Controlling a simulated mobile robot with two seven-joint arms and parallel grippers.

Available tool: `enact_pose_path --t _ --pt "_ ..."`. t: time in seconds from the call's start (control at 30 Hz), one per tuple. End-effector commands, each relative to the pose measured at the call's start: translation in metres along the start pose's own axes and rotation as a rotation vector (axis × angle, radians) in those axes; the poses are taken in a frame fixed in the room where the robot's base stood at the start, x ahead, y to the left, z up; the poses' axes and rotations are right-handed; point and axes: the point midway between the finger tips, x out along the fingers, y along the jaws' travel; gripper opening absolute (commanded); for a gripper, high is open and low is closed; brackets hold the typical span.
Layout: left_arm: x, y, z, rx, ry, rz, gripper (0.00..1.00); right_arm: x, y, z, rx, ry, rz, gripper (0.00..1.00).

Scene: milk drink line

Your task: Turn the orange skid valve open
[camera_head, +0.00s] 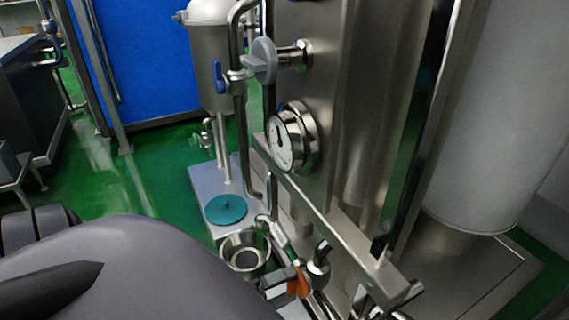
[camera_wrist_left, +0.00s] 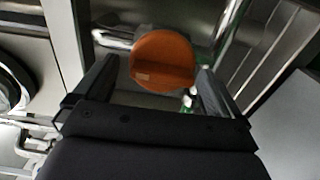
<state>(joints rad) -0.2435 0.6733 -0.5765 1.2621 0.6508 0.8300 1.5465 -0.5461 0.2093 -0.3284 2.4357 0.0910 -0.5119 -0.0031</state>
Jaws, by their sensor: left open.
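The orange skid valve (camera_head: 298,284) is a small orange handle low on the steel skid in the head view, partly hidden by my left gripper (camera_head: 283,284). In the left wrist view the orange valve (camera_wrist_left: 162,62) is a round orange disc with a raised grip bar across it. My left gripper (camera_wrist_left: 157,72) is open there, one finger on each side of the valve. A gap shows on the left; on the right I cannot tell whether the finger touches. My right gripper is in neither view.
A round pressure gauge (camera_head: 291,140) and a grey knob (camera_head: 263,60) sit on the skid's steel column (camera_head: 340,120). A blue-handled valve (camera_head: 219,76) is on the pipe behind. A teal disc (camera_head: 226,209) lies left of the skid. Green floor (camera_head: 150,185) is clear farther left.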

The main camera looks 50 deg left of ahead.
Motion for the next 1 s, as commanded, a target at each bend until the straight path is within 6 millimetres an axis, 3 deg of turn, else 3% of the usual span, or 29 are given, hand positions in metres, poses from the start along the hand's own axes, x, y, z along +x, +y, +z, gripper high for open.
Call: enact_pose_path --t 0.17,0.5,0.7,1.0 --pt "-0.001 0.027 0.000 0.002 -0.001 0.002 0.98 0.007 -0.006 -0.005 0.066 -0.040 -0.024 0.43" --pt "0.002 0.103 -0.001 0.005 -0.001 0.016 0.98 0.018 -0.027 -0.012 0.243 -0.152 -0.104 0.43" --pt "0.003 0.147 0.000 0.006 -0.001 0.020 0.98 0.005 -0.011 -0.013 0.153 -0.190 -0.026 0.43" --pt "0.001 0.189 0.002 0.000 0.000 0.006 0.98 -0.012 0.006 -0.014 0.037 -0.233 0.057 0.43"
